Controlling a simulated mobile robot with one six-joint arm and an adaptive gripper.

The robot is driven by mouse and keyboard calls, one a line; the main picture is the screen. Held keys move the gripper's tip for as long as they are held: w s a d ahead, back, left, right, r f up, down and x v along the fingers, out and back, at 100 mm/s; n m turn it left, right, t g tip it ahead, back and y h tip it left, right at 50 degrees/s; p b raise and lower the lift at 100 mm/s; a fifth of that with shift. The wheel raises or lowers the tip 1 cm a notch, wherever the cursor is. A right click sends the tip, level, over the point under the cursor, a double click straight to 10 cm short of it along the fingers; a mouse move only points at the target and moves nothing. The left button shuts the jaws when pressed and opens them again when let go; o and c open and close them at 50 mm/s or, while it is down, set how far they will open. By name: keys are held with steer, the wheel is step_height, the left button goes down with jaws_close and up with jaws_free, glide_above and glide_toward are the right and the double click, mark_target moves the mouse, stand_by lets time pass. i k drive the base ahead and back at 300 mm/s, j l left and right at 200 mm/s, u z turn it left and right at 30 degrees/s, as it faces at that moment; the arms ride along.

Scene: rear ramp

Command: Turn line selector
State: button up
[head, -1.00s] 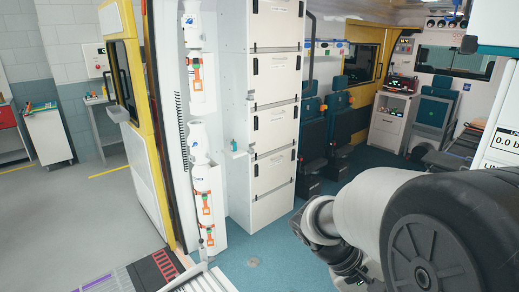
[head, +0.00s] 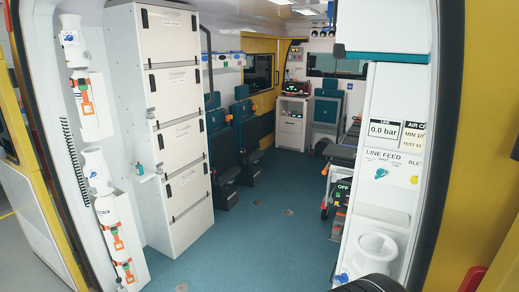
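A white panel on the right wall carries the label LINE FEED (head: 382,155). Below the label is a small teal knob (head: 381,173), probably the line selector; its exact pointing direction is too small to tell. Above it, a display (head: 383,130) marked LINE reads 0.0 bar. A second sign (head: 413,134), partly readable, begins AIR and MIN. My gripper is not in view; only a dark rounded part of my arm shows at the bottom edge, below the panel.
A white round-mouthed holder (head: 376,250) sticks out below the panel. White cabinets (head: 178,128) and strapped gas cylinders (head: 103,190) line the left side. A stretcher (head: 342,155) stands behind the panel. The teal floor (head: 262,235) between is clear. A yellow door edge (head: 480,150) is at far right.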

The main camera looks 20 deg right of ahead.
mark_target(381, 172)
steer(key=z, duration=1.5)
